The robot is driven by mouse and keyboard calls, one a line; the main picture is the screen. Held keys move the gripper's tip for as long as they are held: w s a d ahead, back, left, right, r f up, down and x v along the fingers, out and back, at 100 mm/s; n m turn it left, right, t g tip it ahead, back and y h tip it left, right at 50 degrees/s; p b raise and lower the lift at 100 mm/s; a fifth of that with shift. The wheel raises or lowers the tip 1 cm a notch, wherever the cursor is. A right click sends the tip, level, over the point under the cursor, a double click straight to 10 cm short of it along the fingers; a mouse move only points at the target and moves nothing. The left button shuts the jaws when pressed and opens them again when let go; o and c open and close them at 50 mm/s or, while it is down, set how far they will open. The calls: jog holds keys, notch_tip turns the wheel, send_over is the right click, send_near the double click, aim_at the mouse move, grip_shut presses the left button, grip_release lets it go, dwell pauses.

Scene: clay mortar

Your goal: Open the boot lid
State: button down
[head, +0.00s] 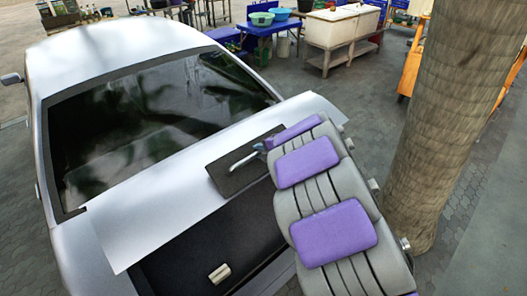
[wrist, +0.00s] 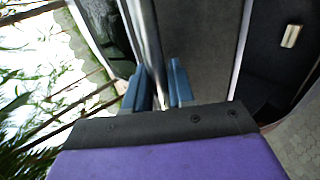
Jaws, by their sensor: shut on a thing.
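The silver car's boot lid (head: 150,226) stands raised, with the dark boot opening (head: 190,255) showing below it in the head view. A silver bar handle (head: 240,161) sits on a dark plate (head: 232,180) on the lid. My gripper (head: 263,148) reaches the handle's right end. In the wrist view, the blue fingers of my gripper (wrist: 160,85) are shut on the handle (wrist: 148,45), which runs between them. The exact finger contact is partly hidden in the head view by my arm.
A thick tree trunk (head: 440,120) stands close to the right of my arm. A small pale block (head: 219,273) is in the boot opening. Tables and a white chest (head: 340,26) stand behind the car. Paving at lower right is clear.

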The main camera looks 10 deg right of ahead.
jog(key=c, duration=1.1)
grip_release()
jog(key=shift+a, duration=0.15)
jog(key=b+v, duration=0.1)
jog(key=v, duration=1.6)
jog(key=shift+c, duration=0.4)
